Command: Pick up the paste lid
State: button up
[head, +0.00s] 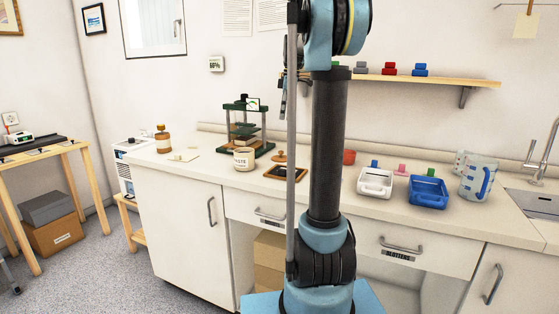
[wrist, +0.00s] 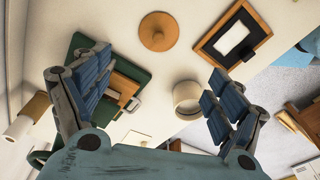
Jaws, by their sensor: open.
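The paste lid, a round wooden disc with a small knob (wrist: 158,36), lies on the white counter at the top middle of the wrist view. In the head view the lid (head: 280,157) is just right of the cream paste jar (head: 244,160), apart from it. The jar (wrist: 187,97) stands open-topped in the wrist view. My gripper (wrist: 157,68) is open and empty, above the counter; its two blue-padded fingers are spread wide, and the lid shows beyond their tips. In the head view my arm hides part of the gripper.
A green press (head: 247,128) stands behind the jar; it is partly behind the left finger in the wrist view. A dark wood-framed tray (head: 272,175) lies beside the lid. White and blue trays (head: 428,193) stand right of my arm. A brown bottle (head: 163,143) is far left.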

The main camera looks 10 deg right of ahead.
send_over(281, 152)
jog(key=f, duration=1.1)
jog(key=shift+w+d+f, duration=0.15)
jog(key=shift+w, duration=0.1)
jog(key=shift+w+f, duration=0.15)
jog(key=shift+f, duration=1.25)
jog(key=shift+w+f, duration=0.15)
jog(key=shift+f, duration=1.2)
jog(key=shift+s, duration=0.1)
jog(key=c, duration=1.3)
